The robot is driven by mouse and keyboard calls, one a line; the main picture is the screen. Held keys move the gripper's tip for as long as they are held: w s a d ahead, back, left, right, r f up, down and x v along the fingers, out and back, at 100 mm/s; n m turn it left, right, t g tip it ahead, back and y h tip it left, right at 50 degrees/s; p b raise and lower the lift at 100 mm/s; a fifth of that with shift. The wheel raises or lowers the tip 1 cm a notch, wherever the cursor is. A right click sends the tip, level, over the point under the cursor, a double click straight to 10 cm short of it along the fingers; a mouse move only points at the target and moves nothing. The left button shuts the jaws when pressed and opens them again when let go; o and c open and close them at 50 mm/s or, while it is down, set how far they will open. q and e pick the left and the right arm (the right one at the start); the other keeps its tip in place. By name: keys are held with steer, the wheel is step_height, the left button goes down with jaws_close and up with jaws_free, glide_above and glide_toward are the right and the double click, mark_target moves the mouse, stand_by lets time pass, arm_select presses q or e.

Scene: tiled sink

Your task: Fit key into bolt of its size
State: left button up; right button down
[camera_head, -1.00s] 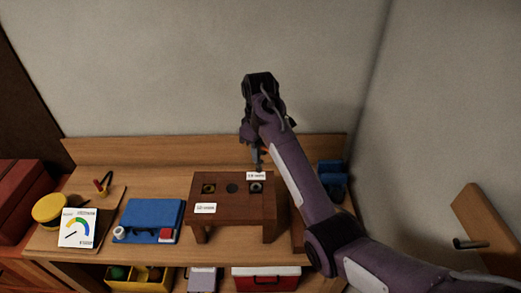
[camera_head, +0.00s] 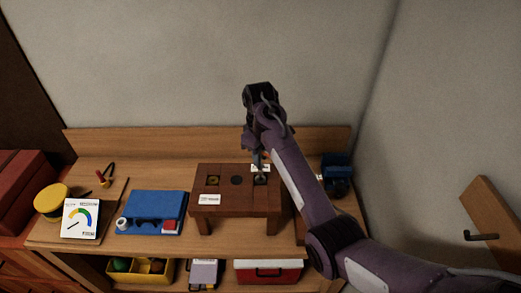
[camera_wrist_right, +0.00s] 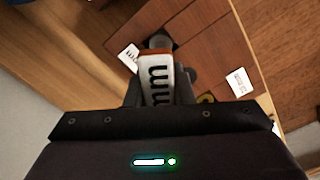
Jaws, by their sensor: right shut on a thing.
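A brown wooden stand (camera_head: 225,210) on the bench has bolt positions in its top: a yellowish-ringed bolt (camera_head: 213,180), a dark middle one (camera_head: 237,181) and a right one (camera_head: 261,179). White labels lie near the left bolt (camera_head: 209,199) and behind the right one (camera_head: 260,168); their print is hard to read. My right gripper (camera_head: 258,158) points down over the right bolt. It is shut on the key (camera_wrist_right: 158,85), whose white face reads "mm". The key's lower end meets or hides the right bolt; I cannot tell whether it is seated. My left gripper is not in view.
A blue case (camera_head: 150,211) and a white gauge card (camera_head: 81,219) stand left of the stand. A dark blue object (camera_head: 336,175) is to the right behind my arm. A yellow bin (camera_head: 128,271) and a red box (camera_head: 267,271) are on the shelf below.

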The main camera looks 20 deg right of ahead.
steer(key=shift+f, duration=0.3)
stand_by(0.6)
steer(key=shift+p, duration=0.6)
steer(key=shift+f, duration=1.65)
stand_by(0.6)
steer(key=c, duration=1.2)
jaws_free()
steer(key=shift+o, duration=0.2)
